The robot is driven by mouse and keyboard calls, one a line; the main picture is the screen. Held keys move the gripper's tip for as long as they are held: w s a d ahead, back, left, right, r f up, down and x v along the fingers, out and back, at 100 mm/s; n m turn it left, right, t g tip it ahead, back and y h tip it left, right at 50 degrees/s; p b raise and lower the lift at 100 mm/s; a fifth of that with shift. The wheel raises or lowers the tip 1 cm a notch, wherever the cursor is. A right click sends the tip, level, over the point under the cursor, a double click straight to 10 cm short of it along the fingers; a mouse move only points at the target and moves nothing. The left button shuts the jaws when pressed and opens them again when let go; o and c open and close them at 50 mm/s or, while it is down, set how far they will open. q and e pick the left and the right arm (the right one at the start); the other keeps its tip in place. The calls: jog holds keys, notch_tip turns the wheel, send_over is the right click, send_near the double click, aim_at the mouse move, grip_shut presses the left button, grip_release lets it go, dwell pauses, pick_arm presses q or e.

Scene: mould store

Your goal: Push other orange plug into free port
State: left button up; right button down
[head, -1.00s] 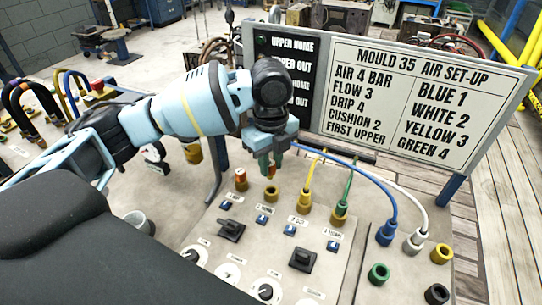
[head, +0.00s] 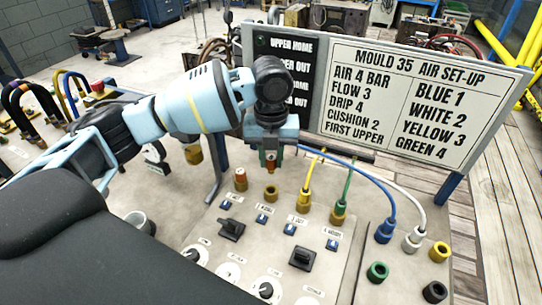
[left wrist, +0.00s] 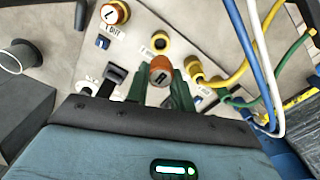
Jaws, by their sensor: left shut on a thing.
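My left gripper (head: 271,158) is shut on an orange plug (head: 270,166), held above the panel. In the left wrist view the orange plug (left wrist: 160,68) sits between the green fingers (left wrist: 162,84). A free brass port (head: 270,193) lies below the plug, with a gap between them; it also shows in the left wrist view (left wrist: 160,41). The other orange plug (head: 240,178) sits in the port to the left, and it shows at the top of the left wrist view (left wrist: 114,13). My right gripper is not in view.
Yellow (head: 306,197) and green (head: 339,212) hoses are plugged in to the right. Blue (head: 384,231) and white (head: 413,240) hoses arch across to a side block. Black switches (head: 231,229) stand in front. The set-up board (head: 417,105) rises behind.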

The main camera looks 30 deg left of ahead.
aim_at(271, 173)
pick_arm(q)
jog(key=shift+f, duration=0.1)
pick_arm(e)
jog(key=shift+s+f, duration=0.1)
